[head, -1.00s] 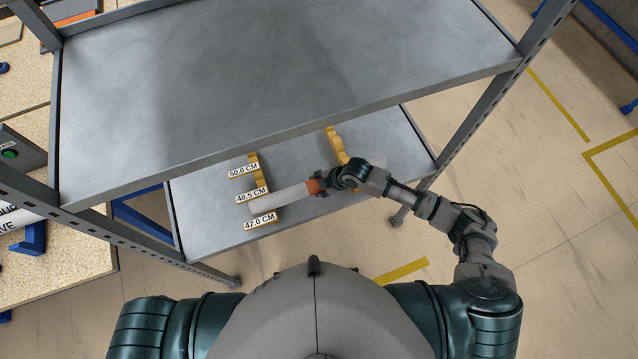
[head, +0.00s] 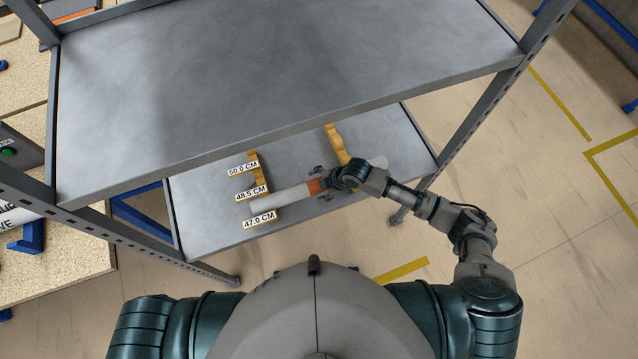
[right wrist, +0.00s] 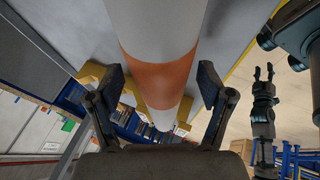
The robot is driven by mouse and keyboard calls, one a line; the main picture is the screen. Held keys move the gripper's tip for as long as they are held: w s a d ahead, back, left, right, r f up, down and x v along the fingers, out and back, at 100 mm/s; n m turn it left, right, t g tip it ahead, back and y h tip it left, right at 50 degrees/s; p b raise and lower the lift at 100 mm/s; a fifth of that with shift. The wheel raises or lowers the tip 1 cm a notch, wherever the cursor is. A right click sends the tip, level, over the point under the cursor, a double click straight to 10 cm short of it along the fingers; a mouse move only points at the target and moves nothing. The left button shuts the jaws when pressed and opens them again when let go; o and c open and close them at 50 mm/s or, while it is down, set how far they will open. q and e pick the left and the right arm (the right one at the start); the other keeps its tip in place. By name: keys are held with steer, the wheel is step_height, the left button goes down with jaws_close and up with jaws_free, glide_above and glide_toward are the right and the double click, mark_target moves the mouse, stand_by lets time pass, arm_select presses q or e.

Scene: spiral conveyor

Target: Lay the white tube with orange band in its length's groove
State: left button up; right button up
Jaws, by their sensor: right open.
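The white tube with the orange band (head: 290,196) lies slanted over the lower shelf. Its left end is at the yellow notched holder (head: 254,158), between the 48.5 CM label (head: 252,194) and the 47.0 CM label (head: 260,219). How deep it sits there I cannot tell. My right gripper (head: 322,184) is open around the orange band; my wrist hides part of the tube's right half. In the right wrist view the fingers stand apart on both sides of the band (right wrist: 160,78). My left gripper (right wrist: 264,72) seems to show there, open and empty.
The upper grey shelf (head: 260,80) overhangs the back of the lower shelf (head: 205,215). A second yellow holder (head: 335,140) stands behind my right wrist. A 50.0 CM label (head: 243,169) marks the left holder's back. Rack posts (head: 480,110) flank the shelves.

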steer(key=v, duration=1.2)
